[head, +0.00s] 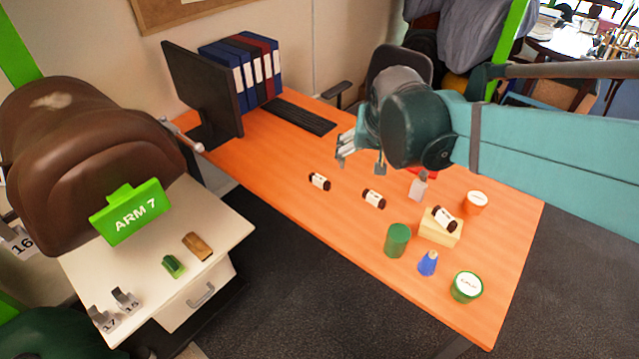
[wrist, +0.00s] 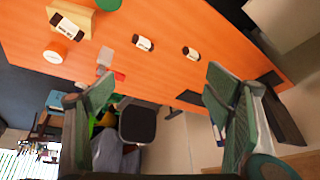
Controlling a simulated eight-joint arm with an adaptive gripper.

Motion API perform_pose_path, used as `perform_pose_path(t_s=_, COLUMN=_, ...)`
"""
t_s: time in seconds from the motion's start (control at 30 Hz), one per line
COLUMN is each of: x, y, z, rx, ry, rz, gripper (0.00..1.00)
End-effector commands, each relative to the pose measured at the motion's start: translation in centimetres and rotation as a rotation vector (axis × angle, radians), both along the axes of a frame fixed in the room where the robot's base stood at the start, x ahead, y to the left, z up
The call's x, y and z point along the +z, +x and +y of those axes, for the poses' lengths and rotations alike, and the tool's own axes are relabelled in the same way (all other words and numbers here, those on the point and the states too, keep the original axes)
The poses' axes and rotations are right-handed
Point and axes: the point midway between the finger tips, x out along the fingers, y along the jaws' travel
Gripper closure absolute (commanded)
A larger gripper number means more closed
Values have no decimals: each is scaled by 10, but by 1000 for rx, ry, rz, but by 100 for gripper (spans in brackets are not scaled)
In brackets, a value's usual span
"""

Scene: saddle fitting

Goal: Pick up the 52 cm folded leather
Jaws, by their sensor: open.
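Three small dark rolls with white labels are in view; the labels are too small to read, so I cannot tell which, if any, is the 52 cm folded leather. The left roll (head: 319,181) and middle roll (head: 373,198) lie on the orange desk (head: 290,150). The right roll (head: 444,217) lies tilted on a tan block (head: 438,234). All three also show in the wrist view: left roll (wrist: 191,54), middle roll (wrist: 143,43), right roll (wrist: 67,26). My gripper (head: 361,158) is open and empty above the desk's far side, clear of the rolls; its fingers (wrist: 160,84) are spread wide.
A grey-white bottle (head: 418,187), orange tub (head: 475,202), green cylinder (head: 397,240), blue bottle (head: 428,263) and green tub (head: 467,287) stand around the block. A monitor (head: 203,90), keyboard (head: 298,115) and binders (head: 243,68) are behind. A brown saddle (head: 85,150) is left.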

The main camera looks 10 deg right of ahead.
Motion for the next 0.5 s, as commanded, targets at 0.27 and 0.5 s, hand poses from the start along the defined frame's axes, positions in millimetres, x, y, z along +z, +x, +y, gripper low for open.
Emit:
perform_pose_path(t_s=0.27, x=-19, y=44, z=12, rx=-61, ry=7, rz=25, gripper=22)
perform_pose_path(t_s=0.5, x=-40, y=81, z=23, rx=-116, ry=12, rz=46, gripper=22)
